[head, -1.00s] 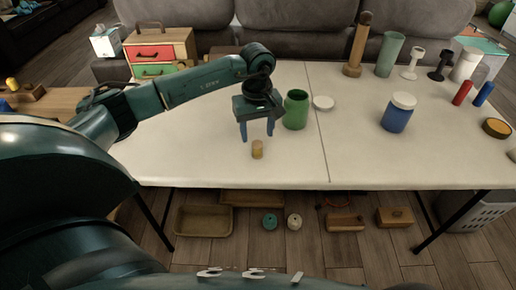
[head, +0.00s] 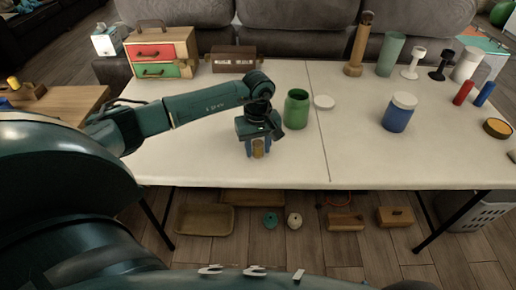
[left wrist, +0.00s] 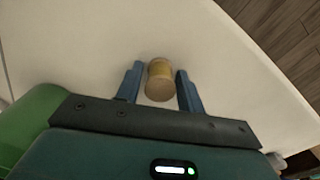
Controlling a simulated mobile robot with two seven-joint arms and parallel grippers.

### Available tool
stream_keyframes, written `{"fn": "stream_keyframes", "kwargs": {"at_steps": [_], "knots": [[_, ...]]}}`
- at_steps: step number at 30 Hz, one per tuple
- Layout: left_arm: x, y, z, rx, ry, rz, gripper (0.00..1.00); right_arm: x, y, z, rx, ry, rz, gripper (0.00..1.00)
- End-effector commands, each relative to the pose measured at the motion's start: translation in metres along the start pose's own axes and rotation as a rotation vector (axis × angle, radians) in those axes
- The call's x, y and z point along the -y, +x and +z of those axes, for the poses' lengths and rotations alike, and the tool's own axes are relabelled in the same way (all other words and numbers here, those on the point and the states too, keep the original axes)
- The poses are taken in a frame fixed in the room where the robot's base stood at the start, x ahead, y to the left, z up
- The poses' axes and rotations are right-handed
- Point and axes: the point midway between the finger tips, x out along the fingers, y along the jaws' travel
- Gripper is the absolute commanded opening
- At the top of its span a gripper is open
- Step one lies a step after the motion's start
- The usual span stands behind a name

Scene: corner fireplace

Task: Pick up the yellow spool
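The yellow spool (head: 258,148) stands upright on the white table (head: 200,140), near its front edge. In the left wrist view the spool (left wrist: 159,80) has a yellow middle and tan wooden ends. My left gripper (head: 258,153) is lowered over the spool. In the left wrist view its two blue fingers (left wrist: 160,86) stand on either side of the spool, with a gap showing on each side, so it is open. My right gripper is in neither view.
A blue jar with a white lid (head: 398,113) stands further right. The table front around the spool is clear.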

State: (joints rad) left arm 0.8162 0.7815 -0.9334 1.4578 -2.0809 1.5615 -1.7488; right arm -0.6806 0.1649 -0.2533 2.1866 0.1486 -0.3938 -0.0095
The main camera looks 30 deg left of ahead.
Motion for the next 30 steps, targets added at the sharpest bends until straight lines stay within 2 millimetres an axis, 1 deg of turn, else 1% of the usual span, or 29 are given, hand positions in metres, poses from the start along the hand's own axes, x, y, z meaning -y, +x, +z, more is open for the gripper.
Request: {"fn": "stream_keyframes", "kwargs": {"at_steps": [1, 9, 12, 19, 23, 30], "knots": [[0.0, 0.0, 0.0, 0.0, 0.0, 0.0, 0.34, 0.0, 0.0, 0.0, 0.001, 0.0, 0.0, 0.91], [0.0, 0.0, 0.0, 0.0, 0.0, 0.0, 0.11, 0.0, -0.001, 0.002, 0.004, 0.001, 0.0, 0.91], [0.0, -0.001, 0.0, -0.001, 0.0, 0.0, 0.05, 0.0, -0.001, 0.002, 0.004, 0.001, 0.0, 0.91], [0.0, -0.003, -0.001, -0.001, 0.0, 0.001, 0.05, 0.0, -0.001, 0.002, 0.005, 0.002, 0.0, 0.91], [0.0, -0.018, -0.001, -0.003, 0.001, 0.002, 0.05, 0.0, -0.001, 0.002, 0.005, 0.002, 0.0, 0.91], [-0.001, -0.067, -0.001, -0.003, 0.001, 0.004, 0.05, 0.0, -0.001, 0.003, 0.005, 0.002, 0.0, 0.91]]}}
